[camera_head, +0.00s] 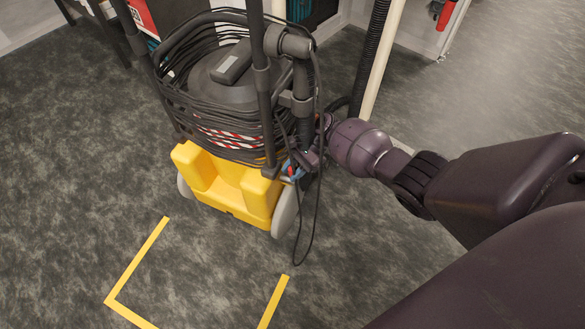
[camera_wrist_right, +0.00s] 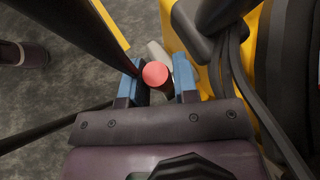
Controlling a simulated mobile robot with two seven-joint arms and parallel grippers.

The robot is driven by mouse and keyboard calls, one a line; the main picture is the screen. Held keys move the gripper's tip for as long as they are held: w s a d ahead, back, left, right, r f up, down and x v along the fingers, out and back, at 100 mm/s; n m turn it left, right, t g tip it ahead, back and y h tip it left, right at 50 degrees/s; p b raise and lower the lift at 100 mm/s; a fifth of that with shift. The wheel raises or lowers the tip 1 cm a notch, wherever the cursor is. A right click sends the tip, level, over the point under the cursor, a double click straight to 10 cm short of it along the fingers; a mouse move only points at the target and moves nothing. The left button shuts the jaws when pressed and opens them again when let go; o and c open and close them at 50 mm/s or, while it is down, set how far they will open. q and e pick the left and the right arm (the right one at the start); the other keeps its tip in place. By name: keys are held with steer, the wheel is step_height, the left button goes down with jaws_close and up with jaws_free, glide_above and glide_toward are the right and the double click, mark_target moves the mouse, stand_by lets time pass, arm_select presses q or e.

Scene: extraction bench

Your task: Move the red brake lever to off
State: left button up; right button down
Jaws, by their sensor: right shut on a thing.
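The red brake lever (camera_head: 291,171) is a small red spot low on the side of the yellow machine base (camera_head: 236,187), mostly hidden by my gripper. In the right wrist view its round red end (camera_wrist_right: 155,74) sits between the two blue fingers. My right gripper (camera_head: 294,168) is at the base's right corner, just above the grey wheel, and is shut on the lever. The same gripper shows in the right wrist view (camera_wrist_right: 158,82). The lever's lower part is hard to see. My left gripper is not in view.
A black coiled cable (camera_head: 180,107) wraps the machine's dark drum, and a loose cable loop (camera_head: 313,225) hangs beside my right gripper. Dark upright tubes stand close to it. Yellow floor tape (camera_head: 134,263) marks a corner on open grey carpet in front.

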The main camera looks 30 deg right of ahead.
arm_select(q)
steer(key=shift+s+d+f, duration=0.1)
arm_select(e)
steer(key=c, duration=0.9)
jaws_free()
steer(key=shift+w+d+r, duration=0.1)
steer(key=shift+d+r, duration=0.1)
arm_select(q)
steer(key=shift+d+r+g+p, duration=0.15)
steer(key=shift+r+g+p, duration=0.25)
steer(key=shift+p, duration=0.75)
arm_select(e)
steer(key=v, duration=1)
steer(key=shift+d, duration=0.15)
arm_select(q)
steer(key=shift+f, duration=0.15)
